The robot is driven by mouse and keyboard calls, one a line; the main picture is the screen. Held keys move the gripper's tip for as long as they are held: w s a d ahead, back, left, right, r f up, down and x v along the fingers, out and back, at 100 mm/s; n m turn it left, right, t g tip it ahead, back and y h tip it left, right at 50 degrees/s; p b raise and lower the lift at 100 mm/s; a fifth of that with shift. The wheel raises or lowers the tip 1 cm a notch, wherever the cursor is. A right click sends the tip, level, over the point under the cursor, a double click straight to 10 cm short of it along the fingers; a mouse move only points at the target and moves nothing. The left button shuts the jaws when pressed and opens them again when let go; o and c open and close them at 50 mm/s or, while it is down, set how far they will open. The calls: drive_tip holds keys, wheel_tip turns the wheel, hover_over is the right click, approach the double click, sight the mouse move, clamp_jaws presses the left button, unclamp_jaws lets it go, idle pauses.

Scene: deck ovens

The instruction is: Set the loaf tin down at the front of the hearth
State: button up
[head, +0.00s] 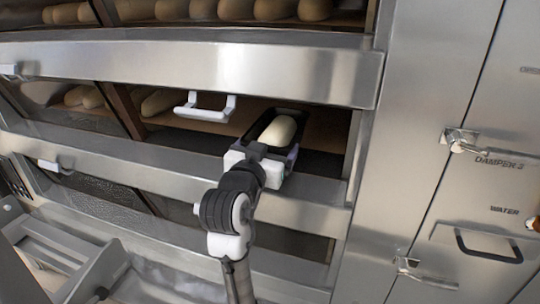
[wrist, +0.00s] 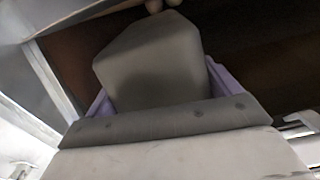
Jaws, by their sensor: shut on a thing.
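The loaf tin (head: 255,125) is dark, with a pale loaf (head: 279,130) lying in it. It is in the opening of the middle oven deck, towards the right side. My gripper (head: 268,160) is shut on the near end of the tin, at the front edge of the deck. In the wrist view the tin (wrist: 150,65) is a grey block between the lilac fingers of my gripper (wrist: 155,95). The brown hearth (head: 235,118) stretches behind and left of the tin. The tin's underside is hidden, so I cannot tell whether it touches the hearth.
A white handle (head: 206,108) is left of the tin. Several loaves (head: 85,97) lie deeper left in this deck, and more (head: 238,9) on the deck above. A steel band (head: 220,73) runs above the opening. Steel cabinet doors (head: 425,130) stand at right.

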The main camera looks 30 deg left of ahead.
drive_tip(key=shift+w+r, duration=0.15)
drive_tip(key=shift+w, duration=0.25)
drive_tip(key=shift+a+f+p, duration=0.1)
drive_tip(key=shift+f+p, duration=0.2)
drive_tip(key=shift+f, duration=1.5)
drive_tip(key=shift+f, duration=0.15)
drive_tip(key=o, duration=0.9)
drive_tip(key=shift+o, duration=0.2)
drive_tip(key=b+v, duration=0.9)
drive_tip(key=v, duration=0.3)
